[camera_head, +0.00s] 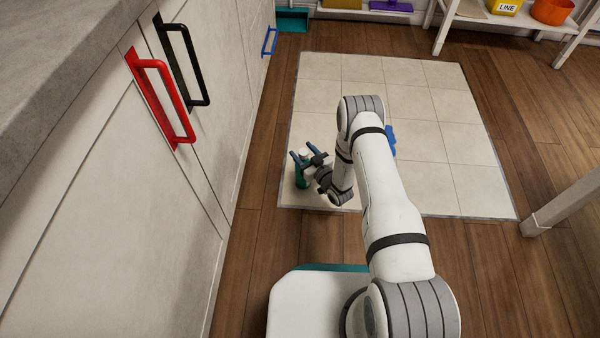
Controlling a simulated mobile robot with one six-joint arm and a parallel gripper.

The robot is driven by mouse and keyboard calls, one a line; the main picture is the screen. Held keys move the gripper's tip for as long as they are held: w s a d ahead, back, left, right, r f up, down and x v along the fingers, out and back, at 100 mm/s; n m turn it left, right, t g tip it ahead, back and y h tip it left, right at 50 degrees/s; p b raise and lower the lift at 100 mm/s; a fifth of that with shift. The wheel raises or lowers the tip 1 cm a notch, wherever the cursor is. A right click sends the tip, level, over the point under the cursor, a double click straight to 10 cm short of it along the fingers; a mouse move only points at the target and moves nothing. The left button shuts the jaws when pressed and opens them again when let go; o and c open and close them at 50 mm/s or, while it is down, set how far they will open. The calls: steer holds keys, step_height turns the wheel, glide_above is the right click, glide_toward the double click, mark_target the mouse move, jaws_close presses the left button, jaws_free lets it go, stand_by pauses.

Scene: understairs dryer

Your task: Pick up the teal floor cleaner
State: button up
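The teal floor cleaner (301,178) is a small teal bottle with a pale top, near the left front corner of the tiled floor patch. It looks upright; my gripper covers part of it. My gripper (304,154) is at the bottle's upper part, with its blue-tipped fingers spread to either side of the pale top. I cannot tell whether the fingers press on the bottle or leave a gap. I also cannot tell whether the bottle's base touches the floor.
Cabinets with red (165,100), black (184,65) and blue (269,42) handles line the left side. A blue object (391,140) is partly hidden behind my arm. A white shelf (478,18) stands at the back right, a pale post (560,205) at right. The tiles (440,150) are mostly clear.

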jaws_close()
stand_by(0.4)
